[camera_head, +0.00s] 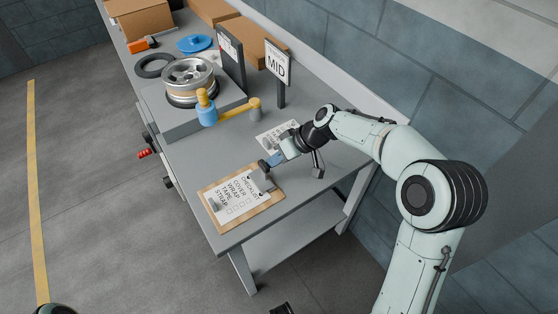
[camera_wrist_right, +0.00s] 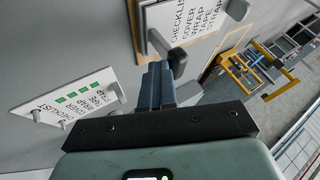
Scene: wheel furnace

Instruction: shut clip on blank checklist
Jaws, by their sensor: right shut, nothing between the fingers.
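The blank checklist (camera_head: 234,201) lies on a brown clipboard (camera_head: 218,223) at the table's near corner, its boxes empty. It also shows in the right wrist view (camera_wrist_right: 190,28), cut off by the top edge. Whether the clip is open or shut I cannot tell. My right gripper (camera_head: 267,164) is shut and empty, its blue-grey fingers right by the clip; contact is unclear.
A second checklist (camera_head: 276,133) with green marks (camera_wrist_right: 78,94) lies behind my right gripper.

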